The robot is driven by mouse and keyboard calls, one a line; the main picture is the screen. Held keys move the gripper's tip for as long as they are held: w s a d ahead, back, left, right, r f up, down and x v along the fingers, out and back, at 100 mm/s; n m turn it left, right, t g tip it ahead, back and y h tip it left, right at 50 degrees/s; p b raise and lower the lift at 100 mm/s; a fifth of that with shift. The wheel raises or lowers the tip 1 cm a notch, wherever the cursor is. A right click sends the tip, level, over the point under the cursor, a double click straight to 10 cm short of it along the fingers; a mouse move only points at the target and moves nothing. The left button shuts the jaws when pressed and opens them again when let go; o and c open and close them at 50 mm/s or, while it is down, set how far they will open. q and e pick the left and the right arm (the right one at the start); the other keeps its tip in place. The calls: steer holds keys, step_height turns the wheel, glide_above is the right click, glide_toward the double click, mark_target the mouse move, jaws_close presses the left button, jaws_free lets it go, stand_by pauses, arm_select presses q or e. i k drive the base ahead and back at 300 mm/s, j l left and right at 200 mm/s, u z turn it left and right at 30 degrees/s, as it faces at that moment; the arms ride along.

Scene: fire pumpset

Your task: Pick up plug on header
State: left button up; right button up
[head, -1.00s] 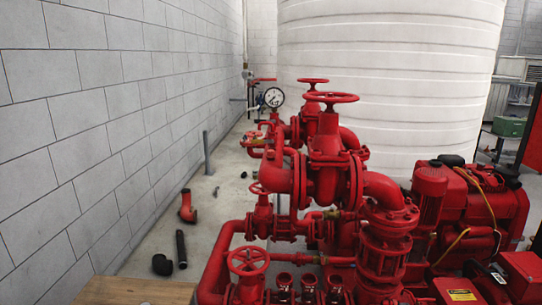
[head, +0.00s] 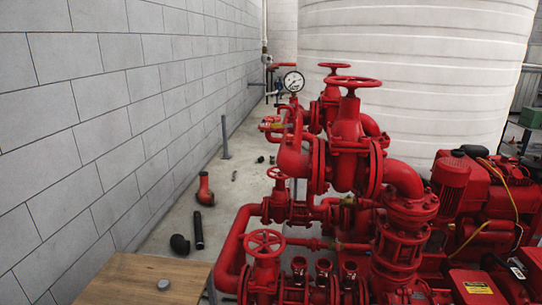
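The red pump header (head: 320,292) runs along the bottom of the head view, with several short upright fittings (head: 299,266) on it. I cannot tell which small part there is the plug. A small pale round piece (head: 163,285) lies on a wooden tabletop (head: 125,280) at the lower left; its kind is unclear. Neither of my grippers is in view.
A red handwheel valve (head: 264,243) stands at the header's left end. Larger red valves (head: 350,135) and a pressure gauge (head: 293,81) rise behind. Loose pipe pieces (head: 198,230) and a red elbow (head: 205,190) lie on the floor by the block wall (head: 100,110).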

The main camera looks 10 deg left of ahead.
mark_target(164, 285)
steer(key=i+j, duration=0.1)
steer(key=i, duration=0.85)
steer(key=i+u, duration=0.1)
steer(key=u, duration=0.3)
steer(key=i+u, duration=0.1)
steer(key=u, duration=0.35)
steer(key=i+l+u, duration=0.1)
steer(key=u, duration=0.3)
